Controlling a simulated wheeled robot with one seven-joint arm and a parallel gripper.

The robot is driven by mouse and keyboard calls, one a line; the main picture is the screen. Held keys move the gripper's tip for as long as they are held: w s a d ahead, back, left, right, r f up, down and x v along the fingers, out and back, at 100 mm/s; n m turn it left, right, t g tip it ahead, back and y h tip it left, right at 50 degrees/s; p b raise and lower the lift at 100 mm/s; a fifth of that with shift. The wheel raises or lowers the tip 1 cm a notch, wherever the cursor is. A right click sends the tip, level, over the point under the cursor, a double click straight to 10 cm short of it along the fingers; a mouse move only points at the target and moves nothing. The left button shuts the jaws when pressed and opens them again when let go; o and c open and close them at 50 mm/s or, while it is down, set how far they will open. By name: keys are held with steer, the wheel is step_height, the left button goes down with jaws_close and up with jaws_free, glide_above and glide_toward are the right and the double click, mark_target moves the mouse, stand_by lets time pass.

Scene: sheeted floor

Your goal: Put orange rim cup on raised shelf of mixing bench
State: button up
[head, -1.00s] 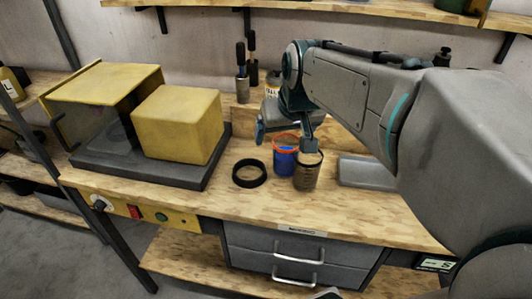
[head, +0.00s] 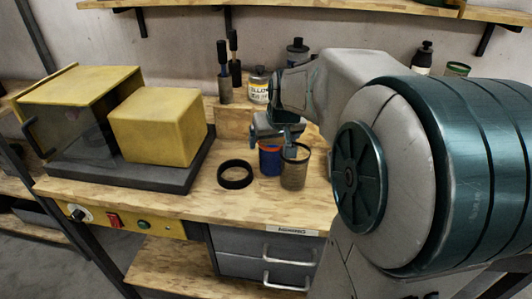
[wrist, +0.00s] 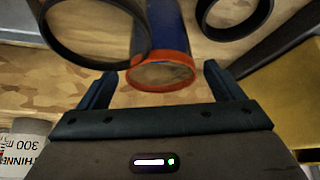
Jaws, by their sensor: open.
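The orange rim cup (head: 270,160) is blue with an orange rim and stands upright on the bench top. My gripper (head: 277,138) is open just above and behind it, pointing down. In the wrist view the cup's orange rim (wrist: 162,72) shows between the two spread fingers (wrist: 159,70), with a gap on each side. I cannot tell how deep the fingers reach beside the cup. The raised shelf (head: 233,122) of the bench runs along the back, partly hidden by my arm.
A dark-rimmed cup (head: 294,170) stands close at the orange rim cup's right. A black ring (head: 235,174) lies at its left. Brushes (head: 224,85) and a thinner can (head: 258,85) stand at the back. A yellow machine (head: 155,125) fills the left side.

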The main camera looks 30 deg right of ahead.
mark_target(271, 146)
steer(key=x, duration=0.4)
steer(key=shift+w+f, duration=0.1)
steer(key=shift+f, duration=0.15)
steer(key=c, duration=1.3)
steer(key=shift+r, duration=0.1)
steer(key=shift+c, duration=0.2)
